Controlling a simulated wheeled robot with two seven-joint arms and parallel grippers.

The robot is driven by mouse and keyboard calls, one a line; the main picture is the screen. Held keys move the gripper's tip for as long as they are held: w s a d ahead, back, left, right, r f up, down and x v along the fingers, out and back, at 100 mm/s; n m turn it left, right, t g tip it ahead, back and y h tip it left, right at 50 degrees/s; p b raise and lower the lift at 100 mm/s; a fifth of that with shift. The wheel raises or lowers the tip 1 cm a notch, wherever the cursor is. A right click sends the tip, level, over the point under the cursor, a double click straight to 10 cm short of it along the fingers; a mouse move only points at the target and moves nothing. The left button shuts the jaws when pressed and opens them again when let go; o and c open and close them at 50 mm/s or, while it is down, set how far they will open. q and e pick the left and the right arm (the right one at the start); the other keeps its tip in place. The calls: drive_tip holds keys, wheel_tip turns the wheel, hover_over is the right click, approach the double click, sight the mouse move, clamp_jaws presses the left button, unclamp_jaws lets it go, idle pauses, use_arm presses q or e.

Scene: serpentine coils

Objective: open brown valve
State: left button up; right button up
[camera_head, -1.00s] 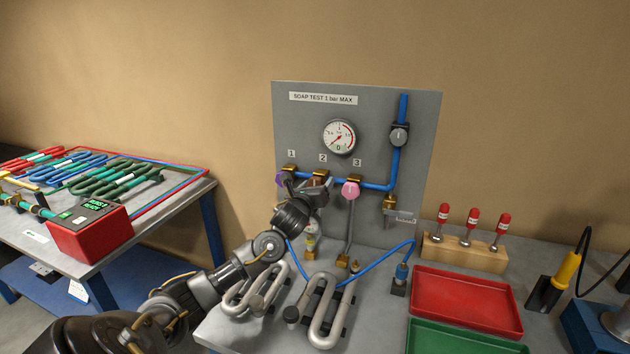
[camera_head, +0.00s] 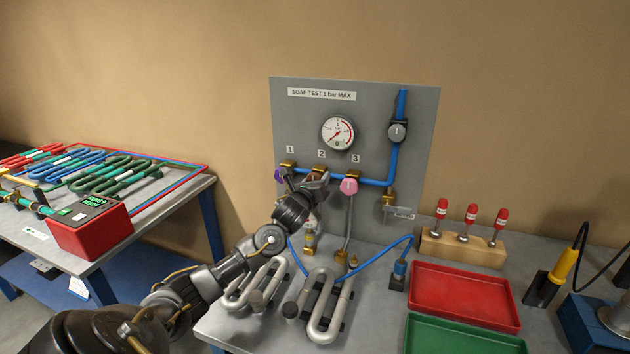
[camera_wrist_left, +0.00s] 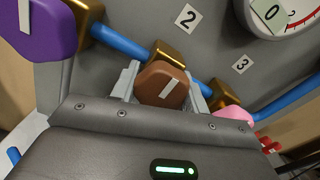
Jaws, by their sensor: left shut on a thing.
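The brown valve knob (camera_wrist_left: 162,84) is in the left wrist view, with a white line on its face that slants there. My left gripper (camera_wrist_left: 163,88) is shut on it, one finger on each side. In the head view my left gripper (camera_head: 316,186) is at valve 2 on the grey panel (camera_head: 300,125) and hides the brown knob. The brass body of valve 2 (camera_head: 319,169) shows just above the gripper. My right gripper is not in view.
A purple knob (camera_head: 280,175) is close on the left at valve 1, and a pink knob (camera_head: 348,186) close on the right at valve 3. The pressure gauge (camera_head: 337,133) is above. Metal coils (camera_head: 325,308) lie below on the bench.

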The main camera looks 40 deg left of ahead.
use_arm(q)
drive_tip(key=n, duration=0.4)
drive_tip(key=n+p, duration=0.1)
drive_tip(key=n, duration=0.3)
drive_tip(key=shift+d+n, duration=0.15)
drive_tip(key=shift+n, duration=0.15)
drive_tip(key=n+p, duration=0.1)
drive_tip(key=n, duration=0.3)
drive_tip(key=shift+r+n+p, duration=0.1)
drive_tip(key=shift+n+p, duration=0.2)
drive_tip(key=shift+p, duration=0.1)
drive_tip(key=n+p, duration=0.1)
drive_tip(key=n, duration=0.3)
drive_tip(key=shift+r+n, duration=0.1)
drive_tip(key=shift+n, duration=0.2)
drive_tip(key=n+p, duration=0.2)
drive_tip(key=n, duration=0.2)
drive_tip(key=n+p, duration=0.1)
drive_tip(key=n, duration=0.4)
drive_tip(key=shift+r, duration=0.1)
drive_tip(key=n, duration=0.2)
drive_tip(key=n+p, duration=0.1)
drive_tip(key=n, duration=0.1)
drive_tip(key=shift+a+n+p, duration=0.2)
drive_tip(key=shift+n+p, duration=0.1)
drive_tip(key=shift+a+n+p, duration=0.1)
drive_tip(key=shift+n+p, duration=0.45)
drive_tip(key=shift+n, duration=1.65)
